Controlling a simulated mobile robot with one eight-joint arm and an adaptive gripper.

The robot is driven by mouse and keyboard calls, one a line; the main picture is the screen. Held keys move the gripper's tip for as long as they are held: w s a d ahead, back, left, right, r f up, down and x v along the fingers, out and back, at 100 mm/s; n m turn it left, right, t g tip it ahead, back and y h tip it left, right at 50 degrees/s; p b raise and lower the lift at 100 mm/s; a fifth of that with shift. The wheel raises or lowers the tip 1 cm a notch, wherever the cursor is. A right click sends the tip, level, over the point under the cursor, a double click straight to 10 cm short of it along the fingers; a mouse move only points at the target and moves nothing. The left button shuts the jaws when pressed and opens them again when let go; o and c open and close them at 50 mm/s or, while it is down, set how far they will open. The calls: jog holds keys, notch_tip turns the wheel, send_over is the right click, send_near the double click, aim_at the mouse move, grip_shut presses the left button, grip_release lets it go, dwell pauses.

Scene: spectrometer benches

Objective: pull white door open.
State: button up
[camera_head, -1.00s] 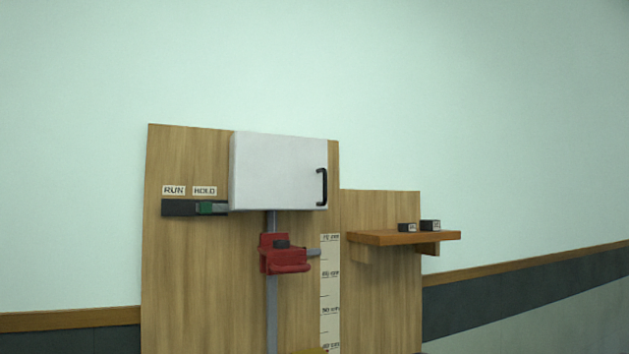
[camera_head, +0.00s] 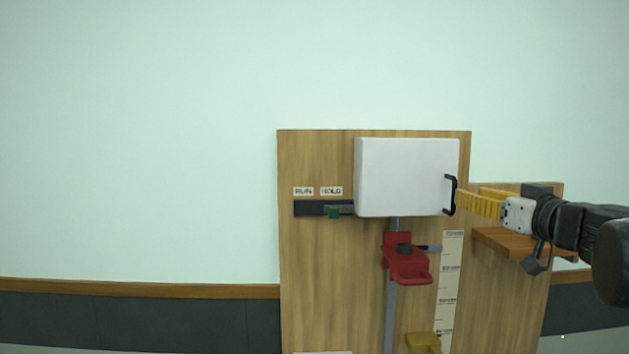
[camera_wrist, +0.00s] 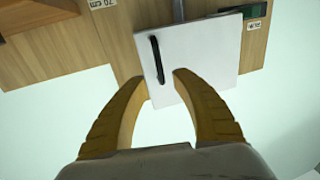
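The white door (camera_head: 404,178) is the front of a box on the wooden panel and looks closed. Its black vertical handle (camera_head: 450,195) is at the door's right edge. My gripper (camera_head: 460,197) reaches in from the right, its yellow fingertips close beside the handle in the head view. In the wrist view the white door (camera_wrist: 205,62) and black handle (camera_wrist: 158,60) lie beyond my gripper (camera_wrist: 158,78). The two fingers are spread apart, with the handle in line with the gap between them. I cannot tell whether the fingertips touch the handle.
A red clamp (camera_head: 406,262) on a grey post stands below the box. A black slide with a green knob (camera_head: 333,212) is at the left under the RUN and HOLD labels. A wooden shelf (camera_head: 505,243) sits right, below my arm. Space in front of the door's left is clear.

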aim_at(453, 208)
jog(key=w, duration=0.2)
jog(key=w+p, duration=0.1)
jog(key=w, duration=0.1)
jog(key=w+a, duration=0.1)
jog(key=w, duration=0.1)
jog(key=shift+w, duration=0.1)
grip_shut()
